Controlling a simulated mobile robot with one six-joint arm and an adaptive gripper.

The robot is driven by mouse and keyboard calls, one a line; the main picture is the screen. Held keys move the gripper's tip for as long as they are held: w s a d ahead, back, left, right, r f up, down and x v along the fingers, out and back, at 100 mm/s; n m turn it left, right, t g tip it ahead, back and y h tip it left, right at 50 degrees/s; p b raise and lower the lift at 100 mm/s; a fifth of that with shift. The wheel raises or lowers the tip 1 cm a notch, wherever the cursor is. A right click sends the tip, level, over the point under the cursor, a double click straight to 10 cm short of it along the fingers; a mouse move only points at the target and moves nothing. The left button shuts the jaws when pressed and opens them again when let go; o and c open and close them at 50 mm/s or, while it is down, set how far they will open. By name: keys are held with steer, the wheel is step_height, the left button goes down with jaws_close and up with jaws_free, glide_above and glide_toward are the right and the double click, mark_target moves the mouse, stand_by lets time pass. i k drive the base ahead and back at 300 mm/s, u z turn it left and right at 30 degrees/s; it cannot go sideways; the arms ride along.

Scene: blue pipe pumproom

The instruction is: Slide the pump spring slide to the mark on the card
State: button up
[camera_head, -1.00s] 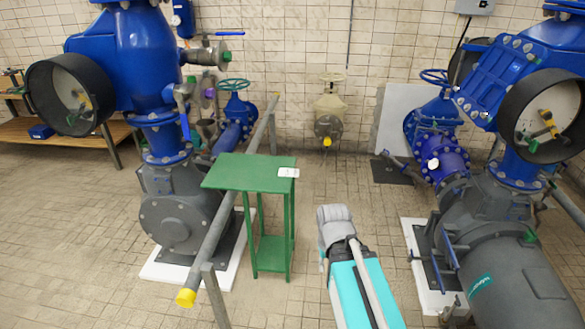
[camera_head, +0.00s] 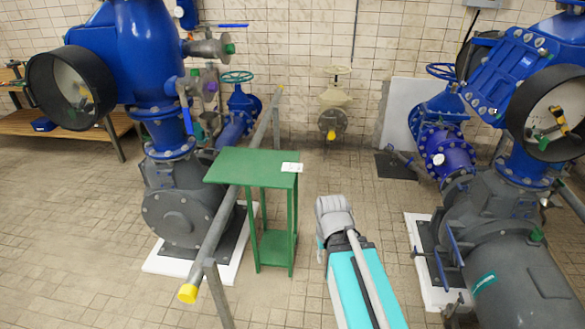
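A small white card (camera_head: 291,167) lies at the right end of the top of a green table (camera_head: 240,170). Its markings are too small to read. I cannot make out the pump spring slide in this view. My arm (camera_head: 345,250), teal with a grey joint, reaches up from the bottom edge to the right of the table, apart from it. My gripper is not visible.
A grey rail with a yellow end cap (camera_head: 188,293) runs just left of the table. A grey-blue pump (camera_head: 178,200) stands left, a large one (camera_head: 515,265) right. Tiled floor (camera_head: 320,175) is clear behind my arm. A beige valve (camera_head: 333,115) is at the back wall.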

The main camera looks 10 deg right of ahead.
mark_target(533, 133)
steer(key=z, duration=1.65)
steer(key=k, duration=0.65)
steer(key=u, duration=0.2)
steer(key=i, duration=0.4)
steer(key=u, duration=0.15)
